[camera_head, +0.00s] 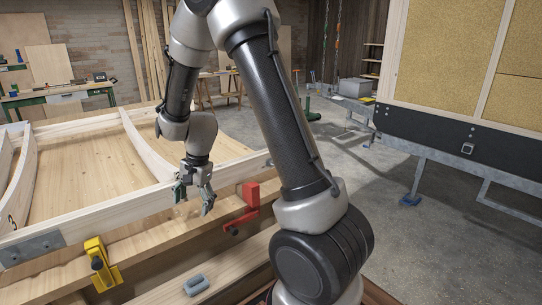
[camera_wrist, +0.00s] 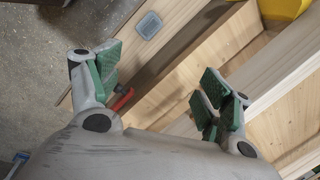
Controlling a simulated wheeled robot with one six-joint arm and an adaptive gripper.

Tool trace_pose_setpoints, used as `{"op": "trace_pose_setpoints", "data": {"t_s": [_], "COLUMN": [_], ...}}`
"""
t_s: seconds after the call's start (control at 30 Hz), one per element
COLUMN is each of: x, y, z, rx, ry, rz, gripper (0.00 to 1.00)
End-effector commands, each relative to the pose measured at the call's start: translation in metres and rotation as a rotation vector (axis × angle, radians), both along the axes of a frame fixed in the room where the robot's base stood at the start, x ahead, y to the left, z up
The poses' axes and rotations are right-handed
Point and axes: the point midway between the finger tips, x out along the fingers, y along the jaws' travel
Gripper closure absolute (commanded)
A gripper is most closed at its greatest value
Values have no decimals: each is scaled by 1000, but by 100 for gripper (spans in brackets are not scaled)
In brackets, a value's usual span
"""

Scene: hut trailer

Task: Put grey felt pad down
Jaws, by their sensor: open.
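The grey felt pad (camera_head: 196,285) is a small rounded block lying on a pale wooden plank (camera_head: 160,297) near the bottom of the head view. It also shows at the top of the wrist view (camera_wrist: 149,24), flat on the plank and beyond the fingertips. My gripper (camera_head: 194,198) is open and empty over the near side of the timber frame, behind the pad in the head view. Its green-padded fingers stand well apart in the wrist view (camera_wrist: 162,68). Nothing lies between them, and the pad is clear of both.
A yellow clamp (camera_head: 103,265) and a red clamp (camera_head: 250,204) sit on the near beam, the red one close to my gripper. Curved ribs (camera_head: 147,147) rise from the timber frame. A panelled wall section on a metal trestle (camera_head: 430,153) stands at right, with open concrete floor before it.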

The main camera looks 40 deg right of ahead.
Motion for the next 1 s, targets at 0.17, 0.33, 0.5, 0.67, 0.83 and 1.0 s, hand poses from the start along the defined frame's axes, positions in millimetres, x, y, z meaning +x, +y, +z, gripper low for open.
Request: {"op": "trace_pose_setpoints", "data": {"t_s": [0.17,0.33,0.5,0.67,0.83,1.0], "x": [-50,-116,-187,-235,-255,-257], "y": [-28,-56,-82,-98,-105,-105], "z": [103,171,209,222,224,224], "rx": [-55,-149,-269,-360,-402,-406], "ry": [-125,-222,-290,-317,-323,-322], "rz": [277,532,758,900,961,968], "gripper": [21,21,21,21,21,21]}}
